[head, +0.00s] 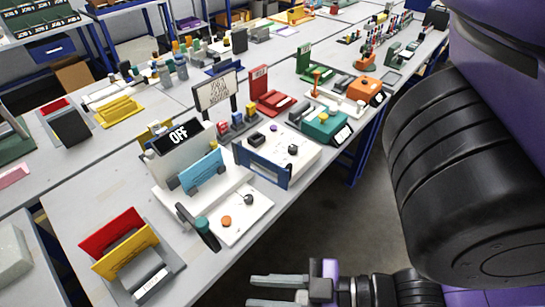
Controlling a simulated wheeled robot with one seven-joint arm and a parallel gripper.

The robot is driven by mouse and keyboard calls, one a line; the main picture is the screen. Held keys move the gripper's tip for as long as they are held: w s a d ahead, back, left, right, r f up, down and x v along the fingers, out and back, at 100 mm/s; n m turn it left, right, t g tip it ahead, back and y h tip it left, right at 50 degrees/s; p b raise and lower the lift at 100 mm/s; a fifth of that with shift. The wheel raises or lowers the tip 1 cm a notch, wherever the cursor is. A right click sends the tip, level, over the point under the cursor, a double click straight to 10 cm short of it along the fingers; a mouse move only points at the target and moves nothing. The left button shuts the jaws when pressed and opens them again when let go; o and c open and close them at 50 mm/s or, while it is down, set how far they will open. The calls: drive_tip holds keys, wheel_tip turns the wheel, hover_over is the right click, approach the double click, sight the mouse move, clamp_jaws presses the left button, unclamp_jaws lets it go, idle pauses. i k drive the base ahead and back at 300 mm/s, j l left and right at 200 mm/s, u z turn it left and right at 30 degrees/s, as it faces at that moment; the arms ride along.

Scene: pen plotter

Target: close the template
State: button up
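My gripper (253,292) is at the bottom edge, with two grey fingers apart and nothing visible between them. It is off the front of the table, over the floor. I cannot tell for sure which thing is the template. A dark blue frame with a pale panel (262,168) stands raised at the front of a white board (305,160). A light blue panel (201,170) stands tilted on a white unit under a black OFF sign (178,133). A yellow panel (125,252) stands raised on a grey base at lower left. My gripper touches none of them.
A white plate with an orange disc (226,221) and a dark teal-topped post (205,230) are near the table's front edge. A teal unit (325,126) and an orange unit (360,90) stand farther right. The floor (350,225) in front is clear.

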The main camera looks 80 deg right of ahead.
sight(284, 175)
drive_tip(key=k+l+u, duration=0.1)
drive_tip(key=k+l, duration=0.2)
drive_tip(key=l, duration=0.3)
drive_tip(key=k+l, duration=0.35)
drive_tip(key=l, duration=0.25)
drive_tip(key=k+l+u, duration=0.15)
drive_tip(key=k+l, duration=0.15)
drive_tip(key=l, duration=0.25)
drive_tip(key=k+l, duration=0.4)
drive_tip(key=l, duration=0.15)
drive_tip(key=k+l+u, duration=0.15)
drive_tip(key=k+l, duration=0.2)
drive_tip(key=l, duration=0.2)
